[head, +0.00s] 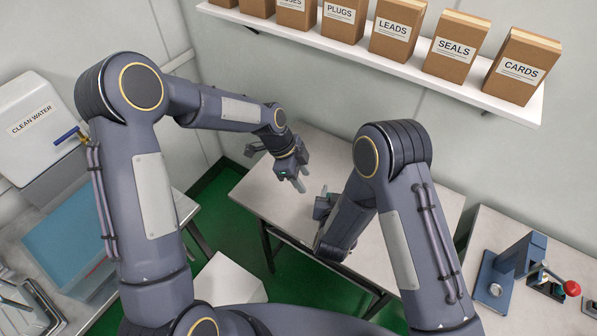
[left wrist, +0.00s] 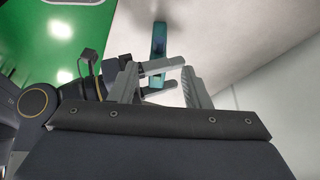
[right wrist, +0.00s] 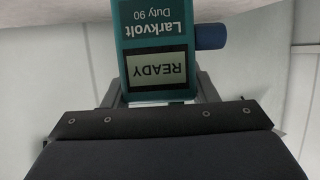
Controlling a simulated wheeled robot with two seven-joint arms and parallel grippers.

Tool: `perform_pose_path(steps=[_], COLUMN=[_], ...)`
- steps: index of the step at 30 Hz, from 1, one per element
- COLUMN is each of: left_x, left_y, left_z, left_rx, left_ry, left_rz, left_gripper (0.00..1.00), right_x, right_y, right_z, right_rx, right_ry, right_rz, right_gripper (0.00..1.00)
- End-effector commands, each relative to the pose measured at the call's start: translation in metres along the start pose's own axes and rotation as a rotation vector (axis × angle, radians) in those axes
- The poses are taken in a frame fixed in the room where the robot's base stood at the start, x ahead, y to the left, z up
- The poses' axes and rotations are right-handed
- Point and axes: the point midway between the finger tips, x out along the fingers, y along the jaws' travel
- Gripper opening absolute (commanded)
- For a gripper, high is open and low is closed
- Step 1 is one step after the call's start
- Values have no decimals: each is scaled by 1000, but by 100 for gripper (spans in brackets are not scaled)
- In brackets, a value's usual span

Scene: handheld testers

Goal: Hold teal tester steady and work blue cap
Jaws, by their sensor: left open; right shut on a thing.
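The teal tester (right wrist: 158,18) fills the top middle of the right wrist view. It reads "Larkvolt Duty 90" and its screen shows "READY", both upside down in that view. The blue cap (right wrist: 210,36) sticks out from its side. My right gripper (right wrist: 160,90) is shut on the tester, a finger at each side. My left gripper (head: 299,184) is open and empty, above the table and left of the right gripper, apart from the tester.
The pale table (head: 270,200) below the grippers looks largely bare. A shelf (head: 400,62) with labelled boxes runs along the back wall. A blue press with a red knob (head: 572,288) stands on the right bench. A white "CLEAN WATER" tank (head: 35,130) and a blue basin are at left.

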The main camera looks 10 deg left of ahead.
Motion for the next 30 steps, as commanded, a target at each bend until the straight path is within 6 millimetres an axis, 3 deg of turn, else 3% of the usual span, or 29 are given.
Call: perform_pose_path(steps=[9, 15, 21, 30], left_x=[62, 91, 103, 104], left_y=[2, 1, 1, 1], left_z=[0, 0, 0, 0], left_rx=[-1, -2, -2, -3], left_ry=[-1, -1, -1, -1], left_rz=[5, 3, 1, 0], left_gripper=[43, 43, 43, 42], right_x=[0, 0, 0, 0], right_y=[0, 0, 0, 0], right_z=[0, 0, 0, 0], right_rx=[0, 0, 0, 0], right_ry=[0, 1, 1, 1], right_rz=[0, 0, 0, 0], right_gripper=[25, 25, 25, 25])
